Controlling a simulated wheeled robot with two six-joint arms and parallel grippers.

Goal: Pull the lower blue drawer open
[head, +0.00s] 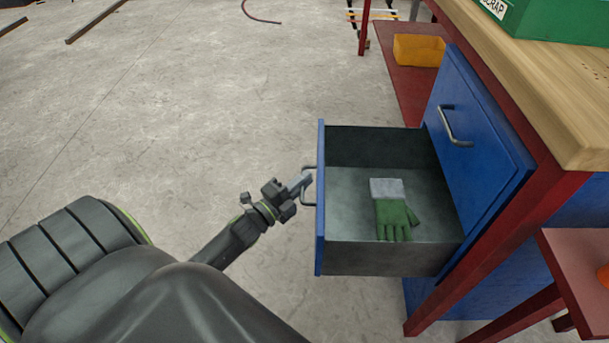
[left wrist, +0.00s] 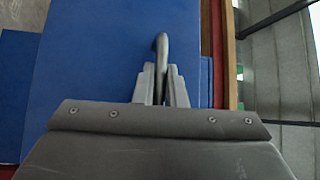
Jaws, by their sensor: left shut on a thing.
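The lower blue drawer (head: 321,240) is pulled well out from the workbench, and its grey inside shows in the head view. In the left wrist view the fingers (left wrist: 161,88) close around the handle (left wrist: 161,50) in front of the blue drawer front (left wrist: 95,65). The upper blue drawer (head: 480,160) is shut, with its own handle (head: 455,128). My right gripper is not in view.
The workbench's wooden top (head: 550,90) carries a green scrap box (head: 560,18). Below it is a red shelf (head: 400,77) with a yellow bin (head: 418,50). A red surface (head: 585,262) stands at the lower right. The concrete floor left of the drawer is mostly clear.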

